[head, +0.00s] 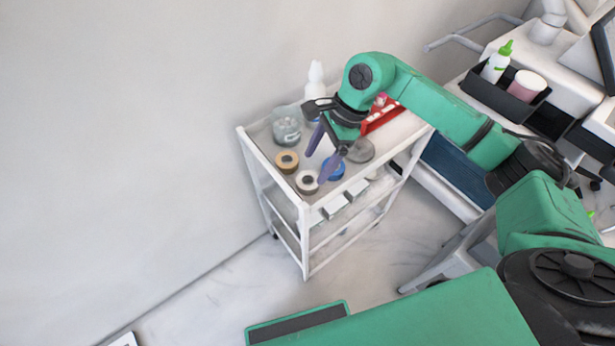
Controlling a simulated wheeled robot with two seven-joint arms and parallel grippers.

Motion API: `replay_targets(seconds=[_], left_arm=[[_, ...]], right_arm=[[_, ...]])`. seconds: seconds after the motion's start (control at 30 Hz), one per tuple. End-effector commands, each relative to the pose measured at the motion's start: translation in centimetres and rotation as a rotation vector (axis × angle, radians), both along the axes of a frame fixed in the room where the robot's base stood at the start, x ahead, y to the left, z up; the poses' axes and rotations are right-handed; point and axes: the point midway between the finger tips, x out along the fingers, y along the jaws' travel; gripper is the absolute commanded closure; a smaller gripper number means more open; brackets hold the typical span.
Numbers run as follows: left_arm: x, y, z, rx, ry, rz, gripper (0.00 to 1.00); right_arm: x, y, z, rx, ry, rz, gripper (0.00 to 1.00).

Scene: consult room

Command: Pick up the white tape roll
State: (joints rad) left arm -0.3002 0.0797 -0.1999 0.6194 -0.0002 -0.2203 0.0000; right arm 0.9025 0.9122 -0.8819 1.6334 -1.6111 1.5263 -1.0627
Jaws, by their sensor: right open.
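The white tape roll (307,182) lies flat near the front corner of the white cart's top shelf (290,190). A tan tape roll (286,162) lies to its upper left, and a blue tape roll (335,170) lies to its right, partly behind a finger. My right gripper (315,168) reaches in from the right, pointing down over the rolls. Its purple fingers are apart with nothing between them. One fingertip shows close to the right edge of the white roll; I cannot tell whether it touches. My left gripper is not in view.
A glass jar (286,128), a white bottle (316,78), a red box (382,118) and a grey round object (360,151) crowd the cart top. A raised rim edges the shelf. A wall stands behind; a dark bin with a green-capped bottle (496,63) is upper right.

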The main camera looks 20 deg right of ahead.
Motion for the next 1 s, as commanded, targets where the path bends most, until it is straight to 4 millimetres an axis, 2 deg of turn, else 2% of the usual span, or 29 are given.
replay_targets(seconds=[0.17,0.3,0.4,0.57,0.6,0.73,0.77,1.0], left_arm=[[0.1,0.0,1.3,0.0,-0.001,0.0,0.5],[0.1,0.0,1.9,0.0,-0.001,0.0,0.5],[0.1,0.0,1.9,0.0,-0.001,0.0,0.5],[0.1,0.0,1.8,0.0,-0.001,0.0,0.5],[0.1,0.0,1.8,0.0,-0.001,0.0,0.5],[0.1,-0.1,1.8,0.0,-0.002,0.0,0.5],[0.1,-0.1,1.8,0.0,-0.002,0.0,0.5],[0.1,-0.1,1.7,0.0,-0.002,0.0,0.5]], right_arm=[[-0.3,0.9,-2.1,0.002,0.004,0.003,0.16],[-0.3,1.8,-4.7,0.001,0.004,0.002,0.16],[-0.3,2.0,-5.5,0.001,0.0,0.001,0.16],[-0.2,2.0,-5.5,0.001,-0.001,0.001,0.16],[-0.2,2.0,-5.5,0.001,-0.001,0.001,0.31],[-0.2,2.0,-5.5,0.001,-0.001,0.001,0.81],[-0.2,2.0,-5.5,0.001,-0.001,0.001,0.85],[-0.2,2.0,-5.4,0.001,-0.001,0.001,0.85]])
